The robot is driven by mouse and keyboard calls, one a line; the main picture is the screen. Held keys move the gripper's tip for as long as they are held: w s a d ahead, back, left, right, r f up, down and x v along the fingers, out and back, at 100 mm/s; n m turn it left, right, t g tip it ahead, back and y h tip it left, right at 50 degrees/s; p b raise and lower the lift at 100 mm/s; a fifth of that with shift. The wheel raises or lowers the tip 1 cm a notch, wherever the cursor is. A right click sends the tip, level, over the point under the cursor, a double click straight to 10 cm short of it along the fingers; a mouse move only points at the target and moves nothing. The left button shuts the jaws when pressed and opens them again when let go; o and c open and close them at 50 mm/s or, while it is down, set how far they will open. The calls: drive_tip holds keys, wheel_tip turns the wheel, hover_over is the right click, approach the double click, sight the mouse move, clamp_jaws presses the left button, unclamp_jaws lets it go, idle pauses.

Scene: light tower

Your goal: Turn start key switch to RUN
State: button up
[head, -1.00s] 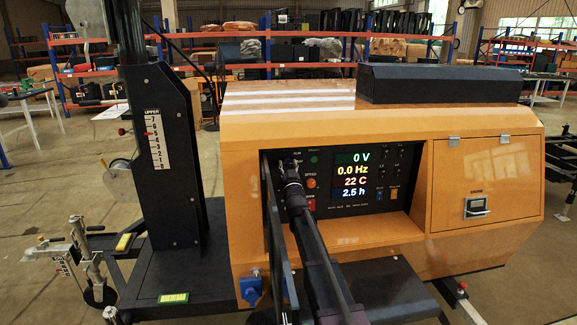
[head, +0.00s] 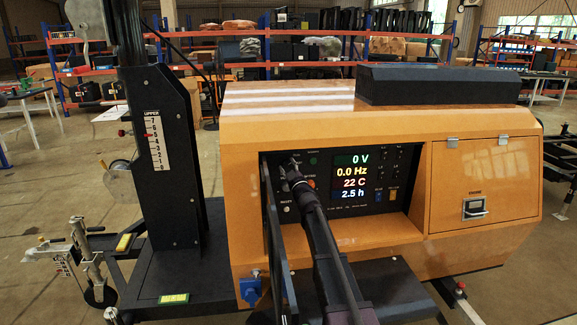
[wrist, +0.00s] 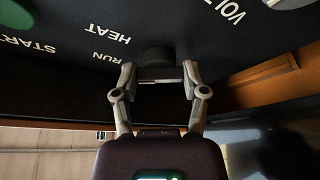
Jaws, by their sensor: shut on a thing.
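The start key switch (wrist: 158,57) shows in the wrist view as a dark round knob on the black control panel (wrist: 215,50). The labels RUN, HEAT and START appear upside down to its left. My gripper (wrist: 160,80) is at the switch, with its two fingertips closed in on a thin piece at the knob's front. Which position the switch points to cannot be read. In the head view my gripper (head: 293,172) is at the panel's upper left and hides the switch.
The lit display (head: 352,177) reads 0 V, 0.0 Hz, 22 C and 2.5 h. A green button (head: 313,161) and an orange button (head: 311,183) sit close to my gripper. The orange housing (head: 400,235) frames the recessed panel. A black mast (head: 165,150) stands left.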

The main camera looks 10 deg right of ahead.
drive_tip(key=shift+w+n+g+y, duration=0.1)
drive_tip(key=shift+n+g+y, duration=0.2)
drive_tip(key=shift+n, duration=0.8)
drive_tip(key=o, duration=1.2)
drive_tip(key=shift+c, duration=0.2)
